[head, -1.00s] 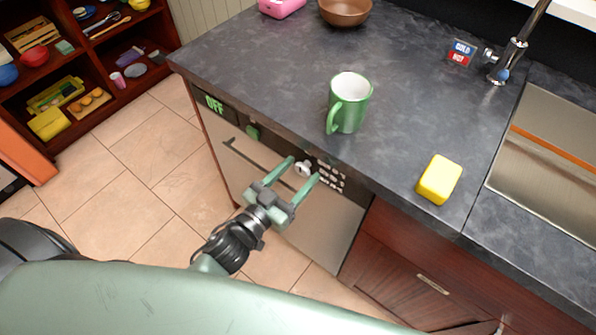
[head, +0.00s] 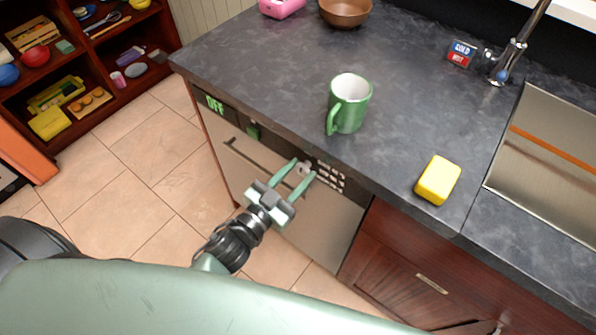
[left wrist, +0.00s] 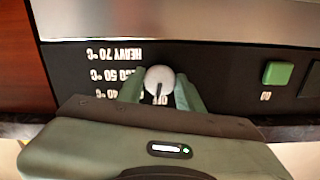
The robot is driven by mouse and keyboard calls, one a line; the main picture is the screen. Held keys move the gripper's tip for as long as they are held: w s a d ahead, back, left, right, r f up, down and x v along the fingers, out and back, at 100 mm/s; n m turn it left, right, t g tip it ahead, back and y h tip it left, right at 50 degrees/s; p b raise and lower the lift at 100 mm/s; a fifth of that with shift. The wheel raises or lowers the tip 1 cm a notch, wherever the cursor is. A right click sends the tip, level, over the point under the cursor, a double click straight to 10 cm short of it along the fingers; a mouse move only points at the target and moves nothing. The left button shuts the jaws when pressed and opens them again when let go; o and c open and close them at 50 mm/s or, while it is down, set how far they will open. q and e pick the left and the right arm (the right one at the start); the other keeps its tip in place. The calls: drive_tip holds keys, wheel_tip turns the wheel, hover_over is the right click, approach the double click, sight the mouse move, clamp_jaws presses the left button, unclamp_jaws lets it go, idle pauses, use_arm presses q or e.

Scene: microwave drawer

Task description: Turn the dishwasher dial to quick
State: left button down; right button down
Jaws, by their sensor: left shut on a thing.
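The dishwasher (head: 282,215) is built in under the dark counter, with a black control strip along its top edge. Its white dial (left wrist: 159,78) sits between my left gripper's fingers (left wrist: 158,92) in the left wrist view. The dial's dark pointer line points down in that upside-down view, toward the partly hidden OFF label. Labels for 40, 50 and heavy 70 °C show beside it. In the head view my left gripper (head: 303,169) is shut on the dial. The display (head: 215,104) reads OFF. My right gripper is not in view.
A green button (left wrist: 278,73) sits on the control strip. Below the strip is the dishwasher handle (head: 243,151). On the counter stand a green mug (head: 349,104), a yellow sponge (head: 438,180) and a brown bowl (head: 345,12). The tiled floor in front is clear.

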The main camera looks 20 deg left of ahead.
use_arm(q)
drive_tip(key=m, duration=0.3)
drive_tip(key=shift+p, duration=0.35)
drive_tip(key=shift+m, duration=2)
drive_tip(key=c, duration=0.9)
unclamp_jaws()
drive_tip(key=b+v, duration=0.1)
drive_tip(key=v, duration=0.7)
